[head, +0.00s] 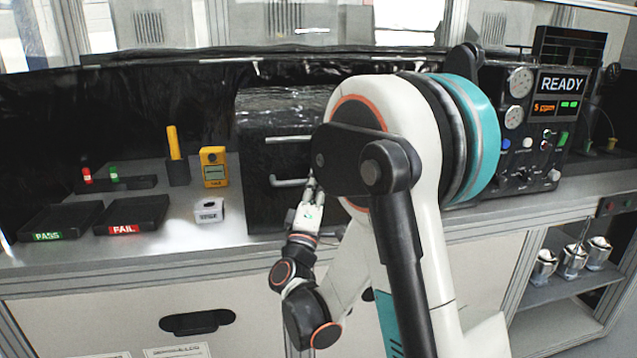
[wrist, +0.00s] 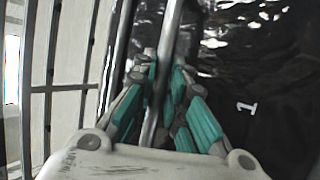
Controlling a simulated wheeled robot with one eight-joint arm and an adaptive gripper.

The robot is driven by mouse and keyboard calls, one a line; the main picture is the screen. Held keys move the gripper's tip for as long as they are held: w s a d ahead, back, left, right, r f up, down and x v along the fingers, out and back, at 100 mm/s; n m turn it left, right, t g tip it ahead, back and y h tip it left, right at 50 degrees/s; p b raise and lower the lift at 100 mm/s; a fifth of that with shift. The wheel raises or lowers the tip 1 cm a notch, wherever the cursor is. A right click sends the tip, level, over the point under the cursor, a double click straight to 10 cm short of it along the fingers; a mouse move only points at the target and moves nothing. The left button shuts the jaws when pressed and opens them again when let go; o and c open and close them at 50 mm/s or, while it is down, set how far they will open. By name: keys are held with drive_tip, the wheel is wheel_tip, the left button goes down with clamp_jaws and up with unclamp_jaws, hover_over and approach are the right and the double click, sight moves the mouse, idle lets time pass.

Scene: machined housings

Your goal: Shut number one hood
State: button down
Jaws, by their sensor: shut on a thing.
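The number one hood (head: 262,125) is a glossy black cover on the bench, left of my arm in the head view. A silver bar handle (head: 288,183) runs across its front low down. In the wrist view the black panel (wrist: 270,60) carries a white "1", and the handle (wrist: 170,35) runs between my fingers. My gripper (head: 312,186) is shut on the handle; its teal-padded fingers (wrist: 166,82) sit either side of the bar. My arm hides the hood's right side, and I cannot tell whether its lower edge touches the bench.
Black PASS (head: 60,220) and FAIL (head: 132,214) trays, a yellow meter (head: 214,166) and a small white block (head: 209,211) stand left of the hood. A gauge panel reading READY (head: 520,125) stands at the right. Metal parts (head: 572,262) sit on a lower right shelf.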

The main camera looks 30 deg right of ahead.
drive_tip(key=c, duration=1.6)
unclamp_jaws()
drive_tip(key=shift+w+f, duration=0.1)
drive_tip(key=shift+f, duration=0.15)
drive_tip(key=shift+r, duration=0.1)
drive_tip(key=v, duration=0.7)
drive_tip(key=shift+s, duration=0.25)
